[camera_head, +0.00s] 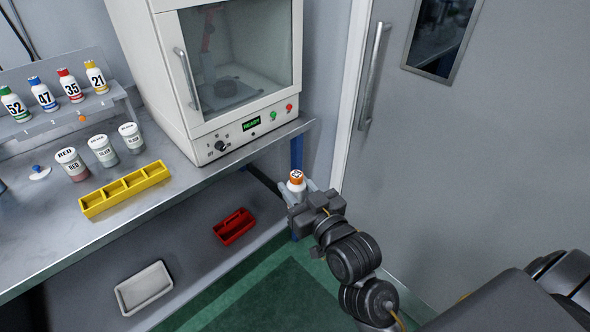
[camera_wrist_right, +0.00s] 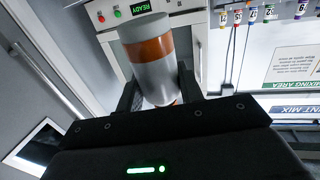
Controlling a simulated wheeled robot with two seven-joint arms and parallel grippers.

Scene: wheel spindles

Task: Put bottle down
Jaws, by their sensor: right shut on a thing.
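My left gripper is not in view.
A white cabinet oven (camera_head: 235,130) with a READY display stands at the bench's right end. A yellow compartment tray (camera_head: 125,190), lidded jars (camera_head: 103,150) and a rack of numbered bottles (camera_head: 70,85) stand left. A red tray (camera_head: 234,226) and a white tray (camera_head: 144,288) lie on the lower shelf.

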